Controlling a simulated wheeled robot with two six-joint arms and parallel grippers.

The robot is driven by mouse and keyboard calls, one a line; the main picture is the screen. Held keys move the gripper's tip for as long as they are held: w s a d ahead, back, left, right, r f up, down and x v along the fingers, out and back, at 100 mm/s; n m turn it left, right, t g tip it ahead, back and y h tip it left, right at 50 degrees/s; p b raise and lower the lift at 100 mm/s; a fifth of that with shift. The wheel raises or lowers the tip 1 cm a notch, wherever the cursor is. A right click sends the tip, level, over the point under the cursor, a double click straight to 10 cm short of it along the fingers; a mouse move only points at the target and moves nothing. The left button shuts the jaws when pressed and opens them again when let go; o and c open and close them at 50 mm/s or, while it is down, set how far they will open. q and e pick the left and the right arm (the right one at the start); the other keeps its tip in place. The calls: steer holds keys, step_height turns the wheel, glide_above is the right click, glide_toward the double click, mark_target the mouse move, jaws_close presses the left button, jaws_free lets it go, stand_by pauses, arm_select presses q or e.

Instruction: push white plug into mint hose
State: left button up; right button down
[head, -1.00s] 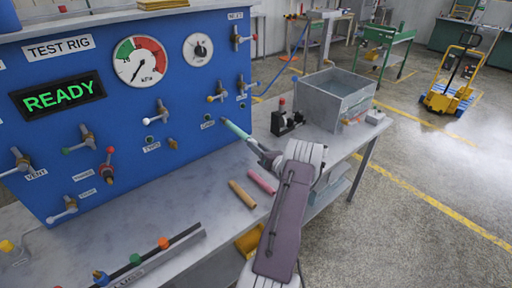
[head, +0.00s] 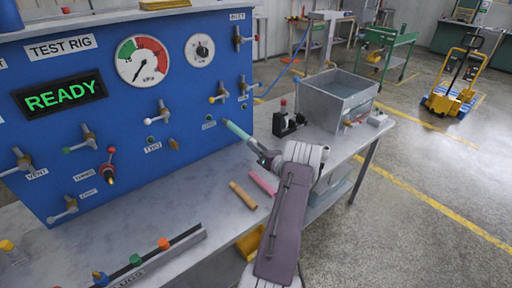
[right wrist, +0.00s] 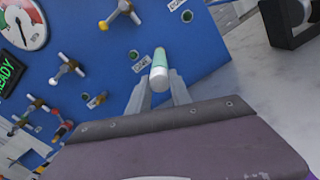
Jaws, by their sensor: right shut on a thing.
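The mint hose (head: 238,131) is a short mint tube held in my right gripper (head: 268,157), pointing up and left toward the blue panel. In the right wrist view the mint hose (right wrist: 160,62) sits between the two fingers of my right gripper (right wrist: 159,98), with a paler stretch at its nearer end. In the head view the hose's far tip looks close to a small labelled port (head: 208,118); I cannot tell whether they touch. I cannot make out a separate white plug with certainty. My left gripper is not in view.
The blue test rig panel (head: 60,130) carries several levers and ports that stick out. A tan tube (head: 242,194) and a pink tube (head: 262,183) lie on the bench (head: 190,205). A black clamp (head: 285,124) and a grey bin (head: 322,105) stand to the right. A rack of coloured plugs (head: 150,262) is in front.

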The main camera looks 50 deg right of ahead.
steer(key=shift+w+r, duration=0.1)
steer(key=shift+w, duration=0.15)
steer(key=c, duration=1.2)
jaws_free()
steer(key=shift+c, duration=0.2)
steer(key=shift+o, duration=0.7)
steer(key=shift+w, duration=0.1)
steer(key=b+v, duration=0.1)
steer(key=v, duration=0.8)
steer(key=shift+d, duration=0.1)
